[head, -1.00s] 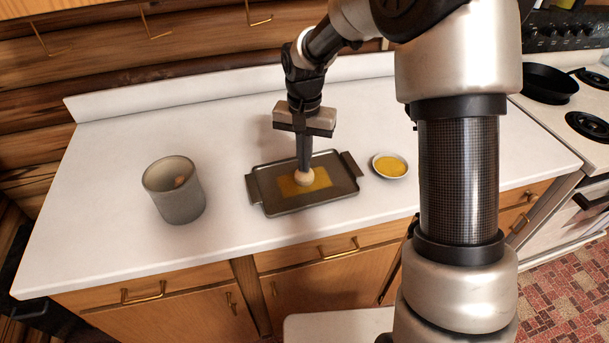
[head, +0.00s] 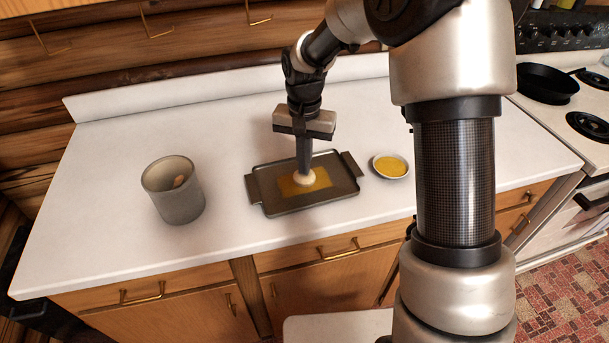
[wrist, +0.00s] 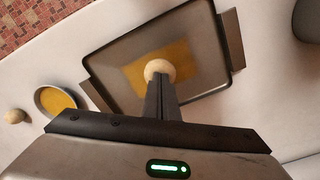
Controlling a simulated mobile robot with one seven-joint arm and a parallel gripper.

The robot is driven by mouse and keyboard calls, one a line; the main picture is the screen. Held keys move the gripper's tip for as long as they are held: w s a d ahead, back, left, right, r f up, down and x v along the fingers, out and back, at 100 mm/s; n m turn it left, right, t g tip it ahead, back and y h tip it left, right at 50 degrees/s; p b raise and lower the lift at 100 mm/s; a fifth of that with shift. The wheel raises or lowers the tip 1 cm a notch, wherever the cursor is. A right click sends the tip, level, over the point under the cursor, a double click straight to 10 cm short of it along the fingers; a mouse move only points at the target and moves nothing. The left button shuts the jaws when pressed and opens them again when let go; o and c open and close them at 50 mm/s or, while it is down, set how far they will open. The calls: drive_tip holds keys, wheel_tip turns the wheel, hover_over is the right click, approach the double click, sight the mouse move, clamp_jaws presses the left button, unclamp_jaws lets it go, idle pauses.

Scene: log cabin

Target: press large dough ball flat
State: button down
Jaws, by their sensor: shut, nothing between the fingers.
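A pale dough ball (head: 304,181) sits on the yellow patch (head: 320,179) in the middle of the dark baking tray (head: 343,196). My gripper (head: 304,171) points straight down, shut and empty, with its fingertips on top of the dough. The dough looks squat, wider than tall, in the head view. In the wrist view the dough (wrist: 159,69) shows just beyond the shut fingers (wrist: 160,82), which hide part of it. A second pale ball (wrist: 15,116) lies on the counter at the left of the wrist view; my arm seems to hide it in the head view.
A small bowl of yellow stuff (head: 390,166) stands right of the tray. A grey crock (head: 175,200) with a pale item inside stands to the left. The white counter (head: 105,180) is clear around them. The stove and a black pan (head: 547,84) are at far right.

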drive_tip(key=shift+f+b, duration=0.45)
drive_tip(key=shift+f, duration=0.4)
idle(1.1)
drive_tip(key=shift+r, duration=0.1)
wheel_tip(320, 180, up, 7)
drive_tip(key=p, duration=0.5)
idle(0.4)
wheel_tip(320, 180, up, 7)
drive_tip(key=t, duration=0.1)
hover_over(305, 177)
drive_tip(key=s+d, duration=0.2)
drive_tip(key=s, duration=0.1)
drive_tip(key=s+d+r+n+t+p, duration=0.1)
drive_tip(key=s+d+r, duration=0.2)
drive_tip(key=s+r, duration=0.3)
drive_tip(key=s+d+r+n+t+p, duration=0.1)
drive_tip(key=s+d+r+t+p, duration=0.15)
drive_tip(key=s+r, duration=0.35)
drive_tip(key=s+d+r+n+t, duration=0.1)
drive_tip(key=s+d+r, duration=0.1)
drive_tip(key=s, duration=0.7)
drive_tip(key=shift+d+r+n, duration=0.3)
drive_tip(key=shift+r+n, duration=0.1)
drive_tip(key=shift+r, duration=0.1)
